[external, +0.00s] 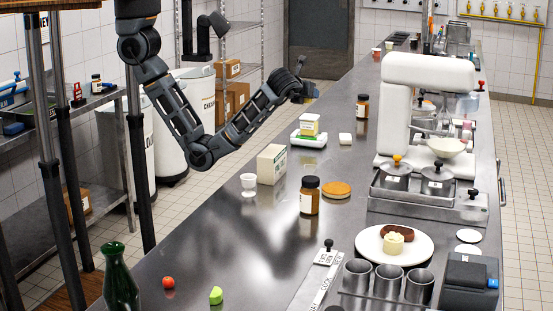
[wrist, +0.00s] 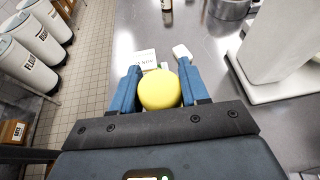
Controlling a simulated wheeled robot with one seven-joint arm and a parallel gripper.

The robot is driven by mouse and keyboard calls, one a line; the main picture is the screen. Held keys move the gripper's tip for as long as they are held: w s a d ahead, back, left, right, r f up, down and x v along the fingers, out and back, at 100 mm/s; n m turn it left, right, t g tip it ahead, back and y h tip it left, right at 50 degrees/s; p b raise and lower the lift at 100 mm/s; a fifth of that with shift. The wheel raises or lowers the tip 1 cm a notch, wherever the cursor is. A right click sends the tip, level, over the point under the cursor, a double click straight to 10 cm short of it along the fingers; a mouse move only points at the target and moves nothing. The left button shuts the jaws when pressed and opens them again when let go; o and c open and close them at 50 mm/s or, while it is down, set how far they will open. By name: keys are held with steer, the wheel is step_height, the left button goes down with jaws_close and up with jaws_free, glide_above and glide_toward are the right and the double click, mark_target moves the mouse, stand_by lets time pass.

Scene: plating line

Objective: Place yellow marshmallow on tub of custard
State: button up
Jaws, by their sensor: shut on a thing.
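The yellow marshmallow (wrist: 159,90) is a smooth rounded piece held between the blue fingers of my gripper (wrist: 160,88) in the wrist view. In the external view my gripper (external: 305,92) is raised near the far left edge of the counter, and the marshmallow cannot be made out there. A pale yellow labelled block-like item (external: 309,124) stands on a white base below my gripper; I cannot tell whether it is the tub of custard. In the wrist view a white labelled thing (wrist: 145,57) shows just beyond the fingers, partly hidden by them.
A carton (external: 271,165), a white cup (external: 248,182), brown jar (external: 310,196) and round biscuit (external: 337,189) stand nearer. A white mixer (external: 425,95) rises on the right. Bare counter (external: 225,225) lies front left.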

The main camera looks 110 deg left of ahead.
steer(key=s+a+n+g, duration=0.2)
steer(key=s+a, duration=0.2)
steer(key=a, duration=0.2)
glide_above(310, 115)
step_height(310, 115, down, 6)
steer(key=shift+w+d+r+p, duration=0.1)
steer(key=shift+p, duration=0.2)
steer(key=shift+f, duration=0.4)
step_height(310, 115, down, 4)
steer(key=shift+r, duration=0.25)
steer(key=o, duration=0.7)
steer(key=shift+f, duration=0.1)
steer(key=shift+c, duration=0.2)
